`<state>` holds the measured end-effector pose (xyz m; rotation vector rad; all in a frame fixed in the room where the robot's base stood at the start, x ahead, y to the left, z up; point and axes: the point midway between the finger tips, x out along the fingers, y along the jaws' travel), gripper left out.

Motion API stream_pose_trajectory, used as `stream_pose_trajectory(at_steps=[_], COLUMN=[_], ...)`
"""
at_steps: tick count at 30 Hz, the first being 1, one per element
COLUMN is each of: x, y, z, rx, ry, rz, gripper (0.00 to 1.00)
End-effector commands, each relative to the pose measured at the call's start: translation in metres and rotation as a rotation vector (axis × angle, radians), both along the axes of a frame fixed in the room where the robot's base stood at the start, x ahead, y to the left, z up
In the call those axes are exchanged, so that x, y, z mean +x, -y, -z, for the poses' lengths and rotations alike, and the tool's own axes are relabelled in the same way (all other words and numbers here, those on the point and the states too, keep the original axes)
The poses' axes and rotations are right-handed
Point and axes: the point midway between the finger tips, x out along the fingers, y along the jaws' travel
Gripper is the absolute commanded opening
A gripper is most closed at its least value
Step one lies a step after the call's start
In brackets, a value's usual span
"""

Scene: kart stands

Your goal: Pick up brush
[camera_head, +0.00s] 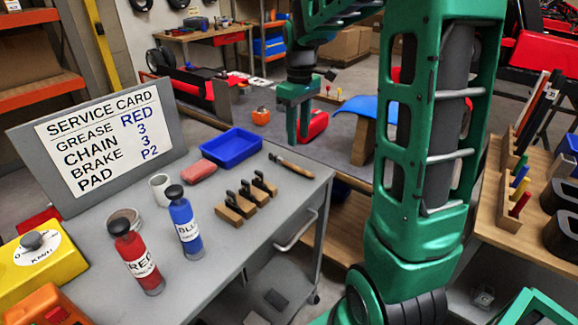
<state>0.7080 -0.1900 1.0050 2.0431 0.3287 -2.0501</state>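A slim brown-handled tool with a dark end, which looks like the brush (294,167), lies flat near the far right edge of the grey cart top (240,240). My green gripper (298,140) points down above and behind it in the picture, apart from it. Its two fingers appear spread with nothing between them. The height of the gripper over the cart is hard to judge.
My arm covers the right of the view.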

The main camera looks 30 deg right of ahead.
Motion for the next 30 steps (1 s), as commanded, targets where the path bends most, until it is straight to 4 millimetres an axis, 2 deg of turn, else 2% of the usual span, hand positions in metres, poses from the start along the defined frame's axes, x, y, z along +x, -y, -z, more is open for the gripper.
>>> stream_pose_trajectory(at_steps=[4, 12, 20, 30], x=[0.010, 0.009, 0.008, 0.007], y=[0.000, 0.001, 0.002, 0.002], z=[0.009, 0.047, 0.065, 0.106], rx=[0.004, 0.004, 0.004, 0.003], ry=[0.000, 0.000, 0.000, 0.000], rz=[-0.030, -0.029, -0.027, -0.026], gripper=[0.35, 0.35, 0.35, 0.35])
